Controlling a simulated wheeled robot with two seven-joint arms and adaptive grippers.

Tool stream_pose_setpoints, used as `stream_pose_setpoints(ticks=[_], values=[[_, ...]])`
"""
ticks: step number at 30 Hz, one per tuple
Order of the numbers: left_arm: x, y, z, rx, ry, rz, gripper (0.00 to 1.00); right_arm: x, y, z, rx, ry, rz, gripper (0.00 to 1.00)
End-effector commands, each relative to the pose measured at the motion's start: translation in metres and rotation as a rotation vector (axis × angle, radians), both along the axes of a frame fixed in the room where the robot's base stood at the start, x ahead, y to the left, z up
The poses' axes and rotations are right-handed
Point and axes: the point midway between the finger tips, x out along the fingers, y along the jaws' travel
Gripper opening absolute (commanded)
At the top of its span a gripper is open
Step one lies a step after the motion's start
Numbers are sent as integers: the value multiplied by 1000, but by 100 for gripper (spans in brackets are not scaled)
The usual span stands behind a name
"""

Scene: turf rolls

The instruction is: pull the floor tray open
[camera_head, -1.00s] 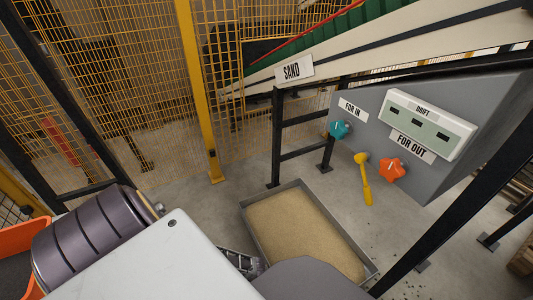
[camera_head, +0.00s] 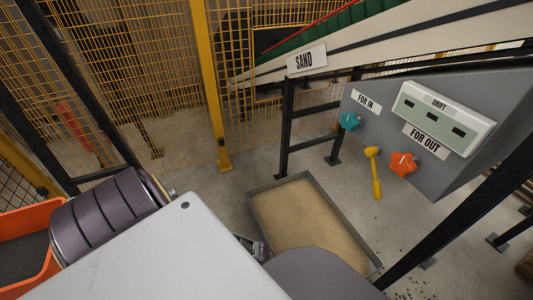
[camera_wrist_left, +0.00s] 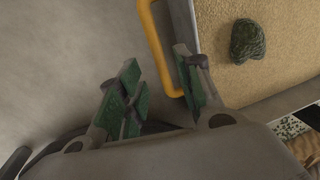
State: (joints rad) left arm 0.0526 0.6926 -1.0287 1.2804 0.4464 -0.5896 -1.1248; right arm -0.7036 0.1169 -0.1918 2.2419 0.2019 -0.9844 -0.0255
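The floor tray (camera_head: 344,221) is a grey, shallow box filled with sand, on the floor beneath the grey panel. In the left wrist view its rim (camera_wrist_left: 193,22) runs down beside a yellow handle (camera_wrist_left: 153,42). My left gripper (camera_wrist_left: 158,88) is open, with green-padded fingers on either side of the handle's lower part. I cannot tell whether either finger touches it. In the head view only a little of my left gripper (camera_head: 250,246) shows at the tray's left side; my arm hides the rest and the handle. My right gripper is not in view.
A dark green lump (camera_wrist_left: 248,40) shows over the sand. The grey panel (camera_head: 460,171) carries teal and orange knobs and a yellow lever (camera_head: 375,174). Black posts (camera_head: 285,130) stand behind the tray. An orange bin (camera_head: 25,219) is at the left. Bare floor lies left of the tray.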

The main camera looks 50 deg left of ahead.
Motion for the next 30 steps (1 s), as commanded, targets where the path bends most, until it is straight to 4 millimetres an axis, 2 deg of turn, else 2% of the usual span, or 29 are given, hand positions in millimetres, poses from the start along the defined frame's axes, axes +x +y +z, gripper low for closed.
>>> stream_pose_setpoints(ticks=[30], values=[[-14, 6, 73, 1, 0, -1, 35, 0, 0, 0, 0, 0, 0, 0]])
